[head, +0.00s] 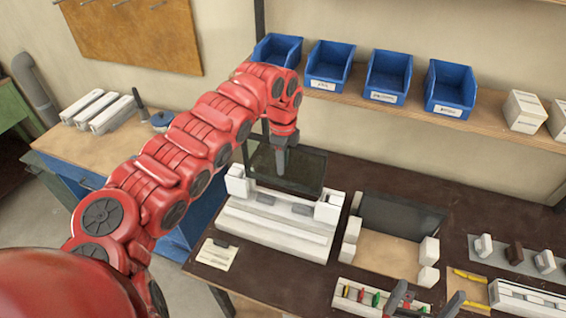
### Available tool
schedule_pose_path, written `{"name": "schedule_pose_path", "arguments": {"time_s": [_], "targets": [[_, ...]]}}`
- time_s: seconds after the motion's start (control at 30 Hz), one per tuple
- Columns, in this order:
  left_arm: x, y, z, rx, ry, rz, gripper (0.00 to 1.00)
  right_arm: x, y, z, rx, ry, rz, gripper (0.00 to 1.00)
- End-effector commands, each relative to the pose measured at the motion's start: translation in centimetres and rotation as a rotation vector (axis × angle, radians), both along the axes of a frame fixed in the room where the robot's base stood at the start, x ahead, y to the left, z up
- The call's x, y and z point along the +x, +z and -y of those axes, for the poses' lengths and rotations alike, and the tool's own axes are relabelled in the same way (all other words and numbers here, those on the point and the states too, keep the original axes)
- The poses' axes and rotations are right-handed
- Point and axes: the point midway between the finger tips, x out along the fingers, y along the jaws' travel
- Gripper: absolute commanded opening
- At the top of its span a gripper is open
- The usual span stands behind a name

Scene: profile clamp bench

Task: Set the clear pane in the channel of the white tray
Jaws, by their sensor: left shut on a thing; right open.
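My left gripper (281,150) is shut on the top edge of the clear pane (306,170), which looks dark and see-through. The pane is roughly upright, at the back of the white tray (270,236). Its lower edge is near the white end blocks of the tray; I cannot tell whether it touches the channel. My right gripper (427,302) is open at the bottom edge of the view, apart from the tray, with only its fingertips showing.
A second dark pane (405,217) stands among white blocks (429,252) to the right. A rack with coloured pieces (361,294) is at the front. A card (217,254) lies left of it. Blue bins (387,77) line the shelf behind.

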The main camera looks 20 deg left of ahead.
Motion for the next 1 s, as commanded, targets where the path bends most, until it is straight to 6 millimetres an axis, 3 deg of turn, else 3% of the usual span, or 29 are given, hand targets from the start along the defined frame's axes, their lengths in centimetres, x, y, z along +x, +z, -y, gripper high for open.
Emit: {"name": "schedule_pose_path", "arguments": {"time_s": [1.0], "targets": [[0.14, 0.03, 0.01, 0.000, 0.000, 0.005, 0.00, 0.00, -0.96, 0.00, 0.000, 0.000, 0.000, 1.00]]}}
